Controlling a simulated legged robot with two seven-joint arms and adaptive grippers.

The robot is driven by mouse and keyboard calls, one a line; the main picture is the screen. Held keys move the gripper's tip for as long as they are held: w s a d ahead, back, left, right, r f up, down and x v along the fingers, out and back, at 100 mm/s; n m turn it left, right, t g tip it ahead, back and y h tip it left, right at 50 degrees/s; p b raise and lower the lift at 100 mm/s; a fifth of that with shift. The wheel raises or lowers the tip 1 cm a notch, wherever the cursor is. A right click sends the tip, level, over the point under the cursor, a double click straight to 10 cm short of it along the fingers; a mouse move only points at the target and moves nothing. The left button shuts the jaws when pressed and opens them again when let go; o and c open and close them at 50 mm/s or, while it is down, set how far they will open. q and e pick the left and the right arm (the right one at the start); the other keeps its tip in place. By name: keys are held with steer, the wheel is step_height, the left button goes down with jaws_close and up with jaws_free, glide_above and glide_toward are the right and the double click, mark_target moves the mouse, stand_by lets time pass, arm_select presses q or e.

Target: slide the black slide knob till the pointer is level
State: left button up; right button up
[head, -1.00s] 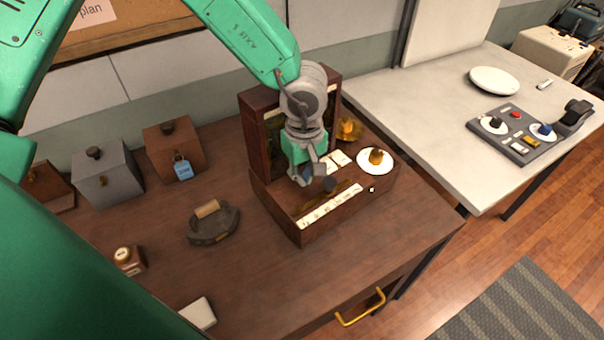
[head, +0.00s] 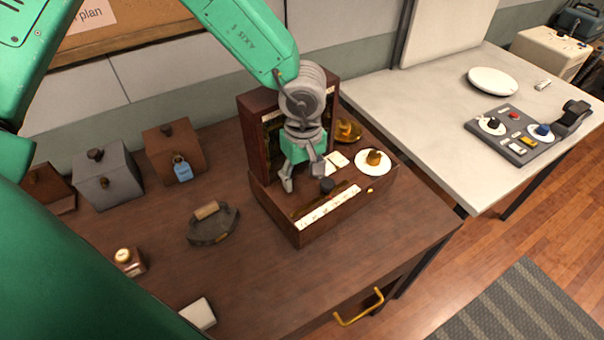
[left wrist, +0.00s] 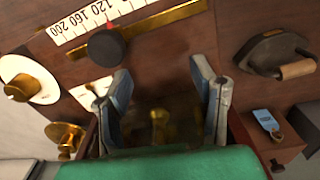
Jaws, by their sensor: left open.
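The black slide knob (head: 327,185) stands on a brass rail on the wooden box, behind the white number strip (head: 328,207). My left gripper (head: 303,181) is open and empty, just behind and left of the knob in the head view. In the left wrist view its two fingers (left wrist: 160,72) are spread, and the knob is outside them, apart from the left finger. I cannot make out the pointer clearly; the arm covers part of the upright case. My right gripper is not in view.
A white dial with a brass knob (head: 373,158) is on the box's right side. The upright case (head: 254,135) rises close behind the gripper. An old iron (head: 213,224) and lidded boxes stand left. The tabletop in front of the box is clear.

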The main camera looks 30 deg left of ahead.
arm_select(q)
step_height(320, 180, up, 2)
steer(key=shift+p, duration=0.65)
steer(key=shift+a+r, duration=0.15)
steer(key=shift+r, duration=0.6)
steer(key=shift+a+r, duration=0.15)
steer(key=shift+r, duration=0.55)
steer(key=shift+d+r, duration=0.2)
steer(key=shift+r, duration=0.55)
